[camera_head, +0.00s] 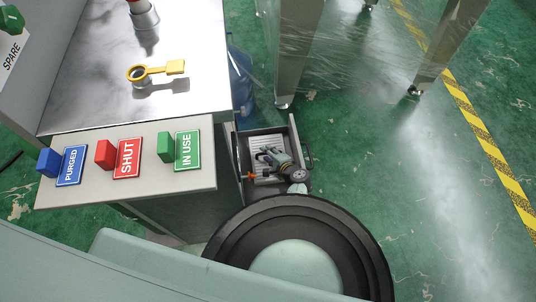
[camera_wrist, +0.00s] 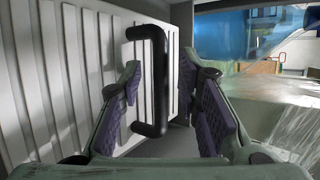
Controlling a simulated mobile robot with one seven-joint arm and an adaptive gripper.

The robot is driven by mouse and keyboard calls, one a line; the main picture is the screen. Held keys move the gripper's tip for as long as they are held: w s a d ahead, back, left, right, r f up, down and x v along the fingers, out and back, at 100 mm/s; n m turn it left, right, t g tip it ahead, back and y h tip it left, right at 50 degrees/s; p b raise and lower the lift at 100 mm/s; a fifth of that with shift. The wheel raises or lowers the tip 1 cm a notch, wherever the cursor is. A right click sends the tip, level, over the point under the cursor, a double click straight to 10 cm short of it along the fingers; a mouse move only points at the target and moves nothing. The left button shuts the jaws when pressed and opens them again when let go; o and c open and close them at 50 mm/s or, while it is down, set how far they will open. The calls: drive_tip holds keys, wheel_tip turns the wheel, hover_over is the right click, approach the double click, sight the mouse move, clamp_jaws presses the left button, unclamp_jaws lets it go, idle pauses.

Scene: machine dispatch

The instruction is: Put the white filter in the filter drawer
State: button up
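The white filter (camera_head: 258,145) is a ribbed white panel inside an open grey drawer (camera_head: 294,133) beside the bench. In the wrist view the white filter (camera_wrist: 70,70) fills the left side, with a black bar handle (camera_wrist: 151,80) in front of its ribs. My gripper (camera_wrist: 163,78) is open, with one finger on each side of the handle and visible gaps to it. In the head view my gripper (camera_head: 266,156) is over the filter and hides part of it. I cannot tell how fully the filter is seated.
The bench (camera_head: 85,100) at left bears a yellow-handled ring (camera_head: 139,73) and a red-and-metal fitting (camera_head: 144,12). Its front ledge has blue PURGED, red SHUT and green IN USE signs (camera_head: 187,150). A blue bottle (camera_head: 241,75) stands behind the drawer. Green floor is open at right.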

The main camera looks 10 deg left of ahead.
drive_tip(key=shift+r, duration=0.1)
drive_tip(key=shift+s+d+r+p, duration=0.15)
drive_tip(key=shift+d+r+p, duration=0.1)
drive_tip(key=shift+p, duration=0.1)
drive_tip(key=p+v, duration=0.5)
drive_tip(key=v, duration=0.6)
drive_tip(key=shift+s+p, duration=0.25)
drive_tip(key=shift+p, duration=0.15)
drive_tip(key=shift+d, duration=0.1)
